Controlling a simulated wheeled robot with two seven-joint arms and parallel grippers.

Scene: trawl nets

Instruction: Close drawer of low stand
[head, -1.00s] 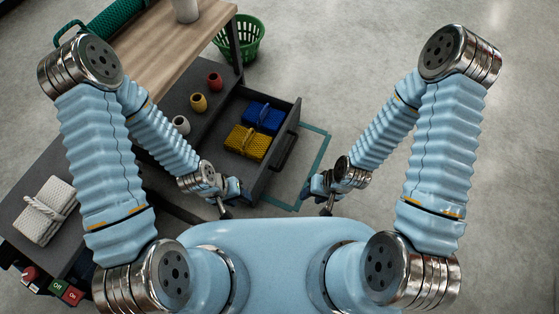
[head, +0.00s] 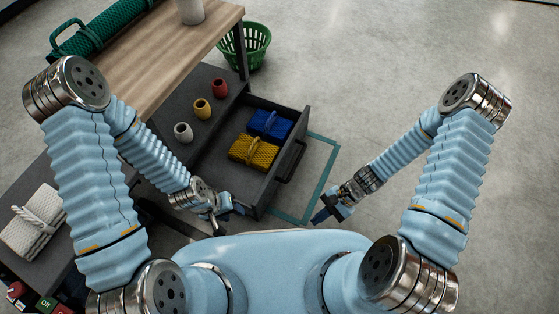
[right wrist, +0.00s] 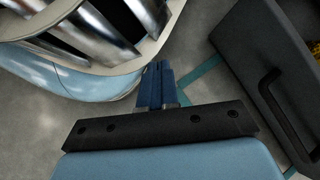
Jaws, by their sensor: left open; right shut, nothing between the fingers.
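The low stand (head: 163,128) is dark grey, and its drawer (head: 302,128) is pulled out towards the right in the head view. A blue bundle (head: 268,125) and a yellow bundle (head: 252,151) lie in the drawer. The dark bar handle (head: 290,161) is on the drawer's outer front; it also shows in the right wrist view (right wrist: 284,108). My left gripper (head: 226,216) is open beside the drawer's near side. My right gripper (head: 318,219) is shut and empty, apart from the handle, to the right of the drawer front. Its shut fingers show in the right wrist view (right wrist: 157,84).
Three small spools, red (head: 220,87), yellow (head: 202,108) and white (head: 183,132), stand on the stand. A wooden-topped table (head: 150,58) and green basket (head: 258,46) are behind. A teal outline (head: 325,172) marks the floor. Floor to the right is clear.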

